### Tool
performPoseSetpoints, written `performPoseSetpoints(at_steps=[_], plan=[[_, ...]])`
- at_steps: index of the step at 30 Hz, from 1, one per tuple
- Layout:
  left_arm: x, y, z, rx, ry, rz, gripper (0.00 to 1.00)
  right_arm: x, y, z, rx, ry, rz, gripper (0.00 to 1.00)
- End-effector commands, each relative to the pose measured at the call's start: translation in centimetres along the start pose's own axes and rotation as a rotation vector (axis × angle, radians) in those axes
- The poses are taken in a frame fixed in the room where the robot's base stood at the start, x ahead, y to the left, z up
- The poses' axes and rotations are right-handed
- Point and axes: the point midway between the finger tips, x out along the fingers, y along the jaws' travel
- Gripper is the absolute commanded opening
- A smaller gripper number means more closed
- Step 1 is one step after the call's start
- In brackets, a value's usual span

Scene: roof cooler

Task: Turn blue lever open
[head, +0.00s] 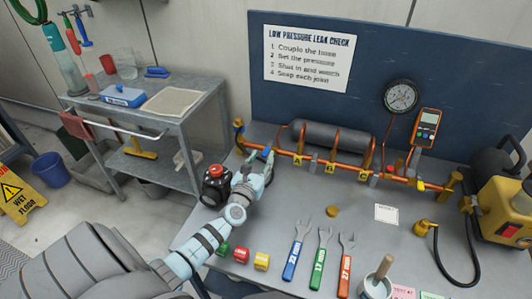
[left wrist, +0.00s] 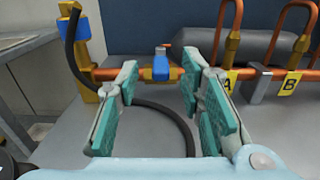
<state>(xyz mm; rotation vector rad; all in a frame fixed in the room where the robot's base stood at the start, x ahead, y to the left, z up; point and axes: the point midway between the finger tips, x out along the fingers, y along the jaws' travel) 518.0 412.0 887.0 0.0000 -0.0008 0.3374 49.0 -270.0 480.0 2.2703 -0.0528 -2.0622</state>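The blue lever (left wrist: 160,62) sits on a small valve on the copper pipe (left wrist: 255,72). In the left wrist view it shows between my fingertips, beyond them, with no contact visible. In the head view the lever (head: 266,152) is a small blue piece near the left end of the pipe, partly hidden by my gripper. My left gripper (head: 259,167) reaches over the bench toward it. In the left wrist view the left gripper (left wrist: 168,80) has its teal-padded fingers wide apart with nothing between them. My right gripper is not in view.
A black hose (left wrist: 165,108) curves below the pipe and passes behind my fingers. A black device with a red top (head: 215,184) stands left of my gripper. Wrenches (head: 297,250) and coloured blocks (head: 240,254) lie in front. A grey cylinder (head: 325,139) is behind the pipe.

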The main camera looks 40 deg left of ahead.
Motion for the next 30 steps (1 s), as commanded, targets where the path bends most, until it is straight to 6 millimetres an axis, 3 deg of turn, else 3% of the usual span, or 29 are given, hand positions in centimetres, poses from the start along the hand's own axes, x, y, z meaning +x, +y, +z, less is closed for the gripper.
performPoseSetpoints(at_steps=[6, 16, 23, 30], plan=[[3.7, -0.1, -0.3, -0.001, -0.001, -0.001, 0.35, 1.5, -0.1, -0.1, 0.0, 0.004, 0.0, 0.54], [4.4, -0.1, -0.1, 0.0, 0.0, -0.002, 0.35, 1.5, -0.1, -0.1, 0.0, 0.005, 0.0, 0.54], [4.4, -0.1, -0.1, 0.0, 0.001, -0.002, 0.0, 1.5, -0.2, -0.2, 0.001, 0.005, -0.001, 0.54], [4.4, -0.1, -0.1, 0.0, 0.001, -0.002, 0.0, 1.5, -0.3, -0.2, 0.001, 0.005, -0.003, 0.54]])
